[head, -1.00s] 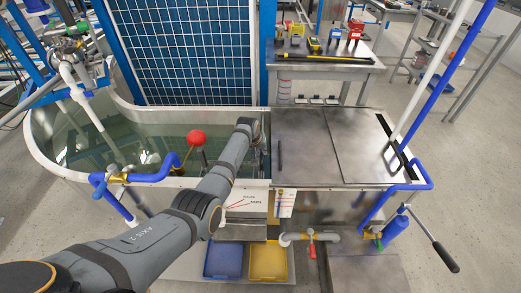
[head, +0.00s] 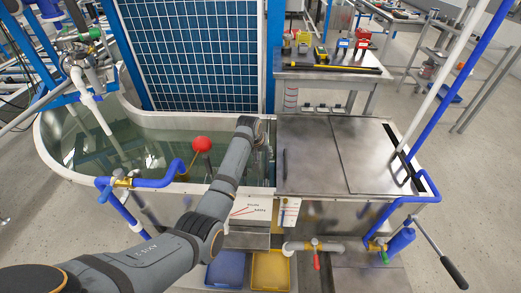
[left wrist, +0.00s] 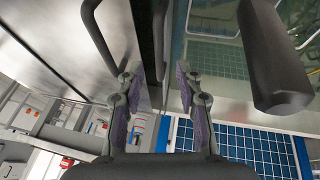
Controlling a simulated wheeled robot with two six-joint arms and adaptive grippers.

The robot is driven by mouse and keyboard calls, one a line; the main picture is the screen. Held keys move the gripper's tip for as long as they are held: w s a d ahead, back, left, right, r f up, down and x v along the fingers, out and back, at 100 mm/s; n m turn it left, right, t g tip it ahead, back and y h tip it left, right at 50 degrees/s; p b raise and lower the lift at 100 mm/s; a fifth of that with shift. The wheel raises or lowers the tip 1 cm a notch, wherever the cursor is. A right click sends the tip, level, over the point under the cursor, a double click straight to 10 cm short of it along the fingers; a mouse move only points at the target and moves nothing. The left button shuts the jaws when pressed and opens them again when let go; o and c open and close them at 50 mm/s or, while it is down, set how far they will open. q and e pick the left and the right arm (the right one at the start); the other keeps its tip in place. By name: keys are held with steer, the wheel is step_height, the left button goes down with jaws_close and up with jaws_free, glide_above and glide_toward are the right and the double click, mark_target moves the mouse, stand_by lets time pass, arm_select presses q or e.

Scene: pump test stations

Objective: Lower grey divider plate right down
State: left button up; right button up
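My left arm reaches over the tank in the head view, and its wrist (head: 249,128) is beside the left edge of the steel cover. The fingers are hidden there. In the left wrist view my left gripper (left wrist: 159,78) has its two fingers apart, with a visible gap between them. A thin upright edge, seemingly the grey divider plate (left wrist: 168,50), runs beyond that gap between the steel cover and the water. I cannot tell whether it lies between the fingers, and I see no contact. In the head view I cannot make the plate out clearly. My right gripper is not in view.
The steel cover (head: 310,150) has a dark bar handle (head: 284,163) close to the gripper. A red ball (head: 201,143) stands over the water (head: 130,145) left of the arm. Blue pipes (head: 160,180) cross the tank's front rim. A blue grid panel (head: 190,50) stands behind.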

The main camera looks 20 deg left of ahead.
arm_select(q)
steer(key=v, duration=0.6)
steer(key=shift+s, duration=0.1)
